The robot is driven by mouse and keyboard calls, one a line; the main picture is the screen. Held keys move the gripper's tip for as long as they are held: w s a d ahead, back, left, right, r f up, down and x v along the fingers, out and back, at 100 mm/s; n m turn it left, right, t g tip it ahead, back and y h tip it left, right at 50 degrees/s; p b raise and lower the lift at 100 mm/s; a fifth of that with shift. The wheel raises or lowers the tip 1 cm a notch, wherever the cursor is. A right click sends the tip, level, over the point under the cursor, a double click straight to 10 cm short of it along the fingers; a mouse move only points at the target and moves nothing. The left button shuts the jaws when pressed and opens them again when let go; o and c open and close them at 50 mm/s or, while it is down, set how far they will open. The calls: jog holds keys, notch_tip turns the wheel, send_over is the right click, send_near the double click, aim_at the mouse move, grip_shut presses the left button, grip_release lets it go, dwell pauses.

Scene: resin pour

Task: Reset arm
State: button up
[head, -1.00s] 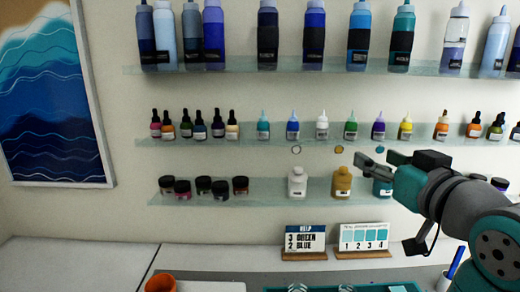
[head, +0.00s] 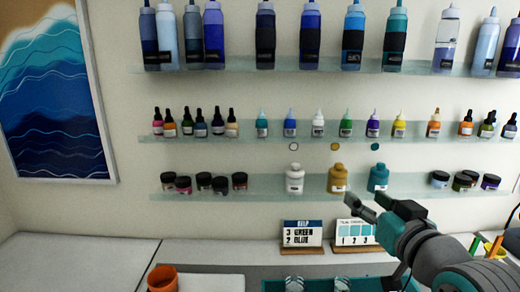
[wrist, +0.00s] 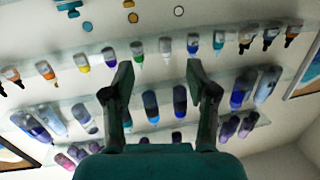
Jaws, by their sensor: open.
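My gripper (head: 362,206) is at the right of the head view, in front of the wall just below the lowest shelf. In the wrist view my gripper (wrist: 155,80) has its two fingers spread wide with nothing between them. The picture there is tilted so that the shelves appear upside down. The teal bottle (head: 378,178) stands on the lowest shelf just above the gripper in the head view, with the gold bottle (head: 338,178) and the white bottle (head: 295,179) to its left.
Shelves hold small dropper bottles (head: 346,124), jars (head: 240,181) and tall squeeze bottles (head: 265,35). Below, a HELP card (head: 302,234) and a numbered card (head: 355,233) stand on the counter (head: 70,260). An orange cup (head: 162,279) is at lower left.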

jog(key=s+f+m+h, duration=0.1)
jog(key=s+f, duration=0.4)
jog(key=f, duration=0.5)
jog(key=s+f+m+g+h, duration=0.1)
jog(key=s+f, duration=0.3)
jog(key=f, duration=0.6)
jog(key=s+f, duration=0.5)
jog(key=f, duration=0.5)
jog(key=s+a+f, duration=0.1)
jog(key=s+f, duration=0.2)
jog(key=s, duration=1.1)
jog(key=s+a+f+n+g, duration=0.1)
jog(key=s+f, duration=0.3)
jog(key=s, duration=1.1)
jog(key=shift+h, duration=0.3)
jog(key=shift+s, duration=0.1)
